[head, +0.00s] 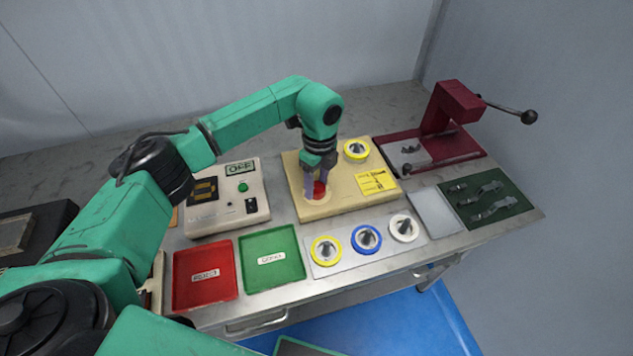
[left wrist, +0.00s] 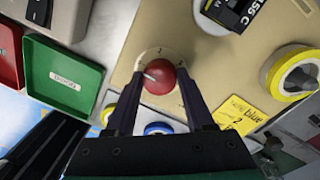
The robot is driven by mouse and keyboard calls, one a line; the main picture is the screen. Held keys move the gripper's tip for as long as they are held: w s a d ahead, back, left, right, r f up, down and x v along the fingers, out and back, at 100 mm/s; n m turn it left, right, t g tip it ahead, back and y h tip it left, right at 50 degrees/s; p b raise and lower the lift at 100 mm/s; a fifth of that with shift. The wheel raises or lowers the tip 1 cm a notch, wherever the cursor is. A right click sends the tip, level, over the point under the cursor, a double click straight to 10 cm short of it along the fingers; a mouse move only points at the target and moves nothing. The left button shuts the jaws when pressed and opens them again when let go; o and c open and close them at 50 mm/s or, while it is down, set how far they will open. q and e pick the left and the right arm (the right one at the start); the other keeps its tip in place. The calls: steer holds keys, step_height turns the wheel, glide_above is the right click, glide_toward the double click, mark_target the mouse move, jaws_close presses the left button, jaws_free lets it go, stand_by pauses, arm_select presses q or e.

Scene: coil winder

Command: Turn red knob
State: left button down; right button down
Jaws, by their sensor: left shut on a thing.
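The red knob (head: 319,189) sits on a round pale dial on the beige board (head: 293,175) in the middle of the bench. In the left wrist view the red knob (left wrist: 159,77) shows a white pointer mark toward its left side. My left gripper (head: 321,186) reaches down from above, with one finger on each side of the knob. In the left wrist view my left gripper (left wrist: 154,92) is shut on the knob. The dial's markings are partly hidden. My right gripper is not in view.
A yellow spool (head: 357,149) and a yellow note (head: 376,181) are on the board. Left stands a control box (head: 226,205). In front are a red tray (head: 204,291), a green tray (head: 271,276) and several spools. A dark red press (head: 449,110) stands at right.

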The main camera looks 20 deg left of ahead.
mark_target(319, 184)
arm_select(q)
steer(key=shift+c, duration=2.2)
jaws_free()
steer(key=shift+w+r, duration=0.15)
steer(key=shift+o, duration=0.8)
step_height(319, 184, up, 14)
steer(key=b, duration=0.2)
steer(key=shift+w+d+r, duration=0.15)
steer(key=shift+w+r, duration=0.05)
steer(key=shift+w, duration=0.05)
